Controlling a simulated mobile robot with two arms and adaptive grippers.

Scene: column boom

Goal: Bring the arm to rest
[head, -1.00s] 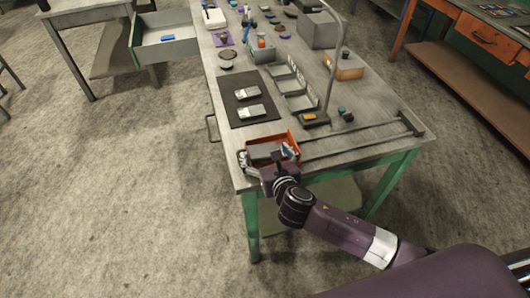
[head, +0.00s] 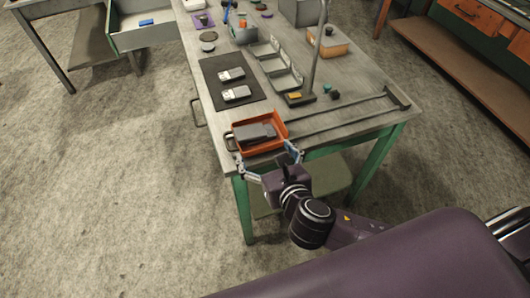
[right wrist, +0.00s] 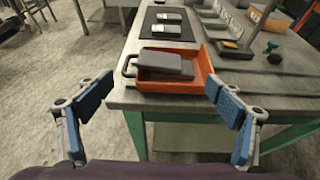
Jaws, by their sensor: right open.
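My right gripper (head: 270,163) is open and empty at the near edge of the workbench, just in front of an orange tray. In the right wrist view its two blue-padded fingers (right wrist: 158,106) are spread wide, with nothing between the pads. The orange tray (head: 283,130) sits on the bench's near corner, and a dark grey block-like object (head: 255,133) lies in it. The tray (right wrist: 165,86) and the grey object (right wrist: 165,63) also show ahead of the fingers in the right wrist view. My left gripper is not in view.
The workbench (head: 345,118) has green legs. A black mat (head: 228,75) holds two pale devices. Grey open bins (head: 280,75), a lamp-like stand (head: 300,98) and a long rail frame (head: 398,97) lie further back. Bare floor (head: 110,190) is free at left.

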